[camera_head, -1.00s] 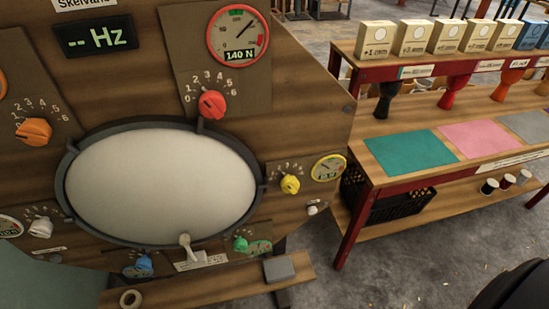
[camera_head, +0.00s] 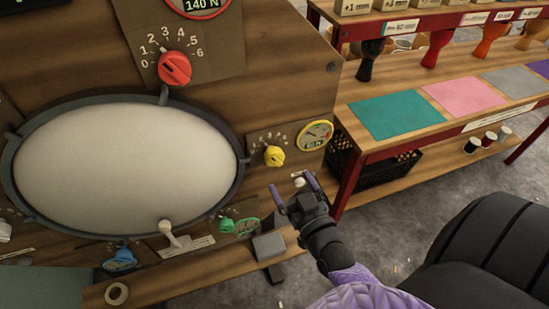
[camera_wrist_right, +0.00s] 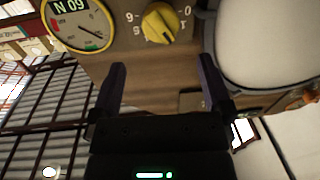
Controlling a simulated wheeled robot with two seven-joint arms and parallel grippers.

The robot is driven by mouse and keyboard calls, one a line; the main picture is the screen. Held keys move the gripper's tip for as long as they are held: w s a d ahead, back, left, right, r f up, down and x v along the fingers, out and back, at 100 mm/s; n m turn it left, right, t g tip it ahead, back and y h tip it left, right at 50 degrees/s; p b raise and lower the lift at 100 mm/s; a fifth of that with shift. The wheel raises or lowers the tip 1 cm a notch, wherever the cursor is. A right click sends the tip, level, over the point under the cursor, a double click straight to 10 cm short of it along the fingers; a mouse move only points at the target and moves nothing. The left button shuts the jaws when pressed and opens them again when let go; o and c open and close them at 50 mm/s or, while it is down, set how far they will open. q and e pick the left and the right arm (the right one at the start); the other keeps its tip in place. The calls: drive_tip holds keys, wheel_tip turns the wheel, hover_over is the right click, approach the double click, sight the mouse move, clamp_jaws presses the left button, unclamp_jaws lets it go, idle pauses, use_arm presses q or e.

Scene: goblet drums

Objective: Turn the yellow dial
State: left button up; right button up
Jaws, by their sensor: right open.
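The yellow dial (camera_head: 274,156) sits on a small brown plate on the wooden panel, right of the large white drum head. Beside it is a round yellow-rimmed gauge (camera_head: 315,134). My right gripper (camera_head: 293,190) is open and empty, below and slightly right of the dial, apart from it. In the right wrist view, which is upside down, the yellow dial (camera_wrist_right: 160,22) shows at the top, beyond the open fingers, with the gauge (camera_wrist_right: 80,24) to its left. My left gripper is not in view.
A red dial (camera_head: 175,68) sits above the drum head (camera_head: 125,160). A green dial (camera_head: 227,225), a blue dial (camera_head: 122,258) and a white lever (camera_head: 172,233) line its lower edge. A red-framed table (camera_head: 345,180) with coloured mats stands to the right.

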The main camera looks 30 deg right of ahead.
sight(277, 160)
drive_tip(key=w, duration=0.2)
drive_tip(key=w+b, duration=0.1)
drive_tip(key=w, duration=0.2)
drive_tip(key=w+d, duration=0.1)
drive_tip(key=w, duration=0.1)
drive_tip(key=shift+w+f, duration=0.15)
drive_tip(key=shift+w, duration=0.1)
drive_tip(key=shift+w+d+b, duration=0.15)
drive_tip(key=shift+w+b, duration=0.15)
drive_tip(key=shift+w, duration=0.35)
drive_tip(key=c, duration=1.3)
drive_tip(key=shift+o, duration=0.2)
drive_tip(key=shift+m, duration=2.8)
